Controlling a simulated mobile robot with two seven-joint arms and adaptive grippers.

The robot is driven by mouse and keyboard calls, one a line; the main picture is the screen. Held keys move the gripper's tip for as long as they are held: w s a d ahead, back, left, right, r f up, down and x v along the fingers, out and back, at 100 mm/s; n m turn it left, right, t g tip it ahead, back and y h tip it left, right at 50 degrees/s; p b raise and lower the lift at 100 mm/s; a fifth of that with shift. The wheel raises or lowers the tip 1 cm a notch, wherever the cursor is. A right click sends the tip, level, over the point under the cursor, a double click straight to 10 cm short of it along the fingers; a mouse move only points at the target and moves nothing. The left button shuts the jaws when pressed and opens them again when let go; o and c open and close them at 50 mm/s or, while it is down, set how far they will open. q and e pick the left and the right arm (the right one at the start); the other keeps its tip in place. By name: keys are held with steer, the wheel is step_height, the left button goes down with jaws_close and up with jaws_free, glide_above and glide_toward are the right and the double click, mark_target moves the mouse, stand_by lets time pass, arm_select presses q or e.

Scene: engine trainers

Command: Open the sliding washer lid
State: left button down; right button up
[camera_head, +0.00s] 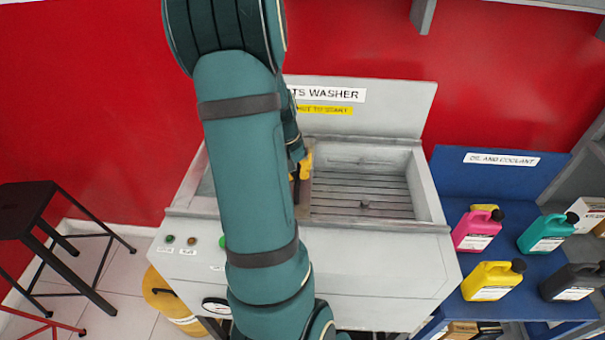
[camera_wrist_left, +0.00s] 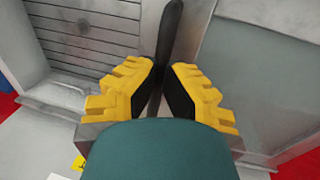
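The parts washer (camera_head: 340,265) is a grey cabinet with an open basin on top. The right part of the basin shows its slatted floor (camera_head: 365,192). The sliding lid lies toward the left, mostly hidden behind my left arm; in the left wrist view its smooth grey panel (camera_wrist_left: 255,75) is right of the dark upright handle (camera_wrist_left: 167,45). My left gripper (camera_head: 303,168), with yellow fingers, is at the lid's right edge. In the left wrist view my left gripper (camera_wrist_left: 161,72) has a finger on each side of the handle and looks closed on it. My right gripper is not in view.
A blue shelf (camera_head: 505,215) with pink, teal, yellow and black jugs stands right of the washer. A dark stool (camera_head: 25,210) is at the left. A yellow bin (camera_head: 170,300) stands below the washer's left front. A red wall is behind.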

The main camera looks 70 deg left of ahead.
arm_select(q)
steer(key=shift+s+d+f, duration=0.1)
steer(key=shift+d+f, duration=0.1)
steer(key=c, duration=1)
jaws_free()
steer(key=shift+a, duration=0.1)
steer(key=shift+r, duration=0.1)
steer(key=shift+a+r, duration=0.1)
steer(key=shift+r, duration=0.05)
step_height(320, 180, up, 12)
steer(key=s+a, duration=0.1)
steer(key=s, duration=0.1)
steer(key=shift+f, duration=0.25)
steer(key=shift+d+f, duration=0.1)
